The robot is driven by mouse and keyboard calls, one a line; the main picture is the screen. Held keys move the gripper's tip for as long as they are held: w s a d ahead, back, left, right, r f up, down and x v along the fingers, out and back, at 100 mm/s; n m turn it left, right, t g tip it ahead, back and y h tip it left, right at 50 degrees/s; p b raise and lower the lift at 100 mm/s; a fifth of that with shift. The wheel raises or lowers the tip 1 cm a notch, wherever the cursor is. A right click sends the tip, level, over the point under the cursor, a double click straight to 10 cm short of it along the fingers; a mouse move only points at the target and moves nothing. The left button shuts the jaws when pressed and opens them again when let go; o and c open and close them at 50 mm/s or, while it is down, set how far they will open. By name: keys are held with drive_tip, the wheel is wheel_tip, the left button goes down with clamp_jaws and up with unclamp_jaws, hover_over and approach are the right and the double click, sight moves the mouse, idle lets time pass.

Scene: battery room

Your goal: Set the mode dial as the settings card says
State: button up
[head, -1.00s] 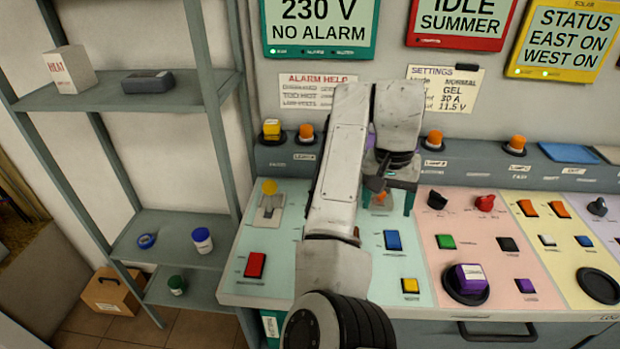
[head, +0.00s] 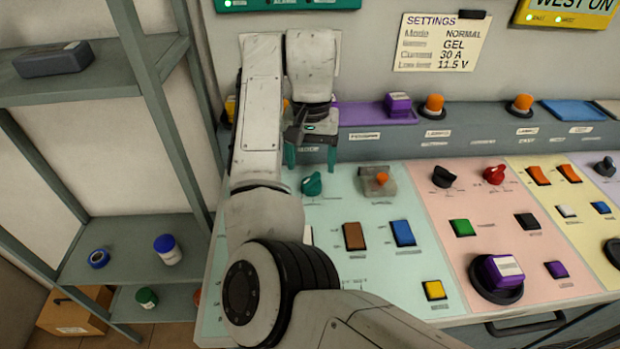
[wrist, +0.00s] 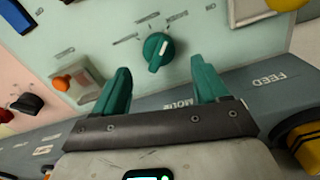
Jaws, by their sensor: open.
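The mode dial is a teal knob (head: 312,184) on the pale green panel, with a white pointer line. The settings card (head: 440,42) on the wall reads Mode NORMAL, GEL, 30 A, 11.5 V. My gripper (head: 311,162) has teal fingers, spread and empty, just behind the dial in the head view. In the wrist view my gripper (wrist: 160,72) has its fingertips either side of the dial's near edge, apparently not touching it.
An orange-tipped lever (head: 380,182) stands right of the dial. A brown button (head: 354,236) and a blue button (head: 402,233) lie in front. A ledge (wrist: 150,115) marked MODE and FEED runs behind the panel. A black knob (head: 444,177) is on the pink panel.

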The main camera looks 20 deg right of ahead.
sight(312, 177)
drive_tip(key=shift+f, duration=2.65)
drive_tip(key=shift+c, duration=0.3)
drive_tip(key=c, duration=1)
drive_tip(key=shift+r+p, duration=0.1)
drive_tip(key=shift+p, duration=0.2)
